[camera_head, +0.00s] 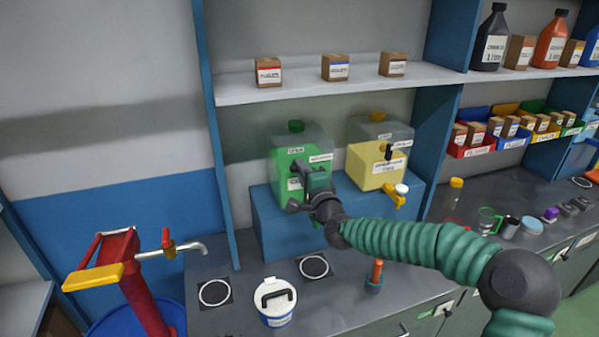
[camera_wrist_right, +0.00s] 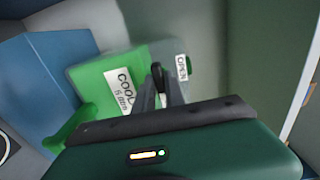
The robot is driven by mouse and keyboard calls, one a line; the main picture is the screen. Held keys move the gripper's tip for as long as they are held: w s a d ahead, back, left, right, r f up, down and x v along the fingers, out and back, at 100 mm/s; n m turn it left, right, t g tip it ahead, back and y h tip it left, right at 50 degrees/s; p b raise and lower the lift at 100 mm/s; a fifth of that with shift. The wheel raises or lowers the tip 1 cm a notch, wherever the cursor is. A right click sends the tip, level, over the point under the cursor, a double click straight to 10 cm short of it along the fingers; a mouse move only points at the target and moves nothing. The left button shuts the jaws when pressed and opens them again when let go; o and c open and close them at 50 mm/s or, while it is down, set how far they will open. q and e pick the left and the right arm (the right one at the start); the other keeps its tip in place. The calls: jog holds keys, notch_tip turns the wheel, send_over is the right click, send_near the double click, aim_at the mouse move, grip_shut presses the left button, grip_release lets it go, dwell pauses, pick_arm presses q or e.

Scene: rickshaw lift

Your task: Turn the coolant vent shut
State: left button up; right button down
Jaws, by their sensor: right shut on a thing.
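The coolant tank (camera_head: 285,152) is a clear container with green liquid, a green cap and white labels, standing on a blue riser. In the right wrist view the green tank (camera_wrist_right: 105,68) shows a label beginning "COOL" and another, partly readable as "OPEN" (camera_wrist_right: 181,67). My right gripper (camera_head: 300,170) is at the tank's front and covers part of it. In the wrist view the right gripper (camera_wrist_right: 159,78) is shut on a small black lever, the coolant vent (camera_wrist_right: 157,71), between the two labels. The lever's base is hidden by the fingers. My left gripper is not in view.
A yellow tank (camera_head: 376,163) with a black lever and yellow tap stands close on the right. A shelf (camera_head: 300,88) with small boxes is above.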

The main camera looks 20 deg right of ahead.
jog(key=shift+d+f, duration=0.2)
jog(key=shift+f, duration=0.1)
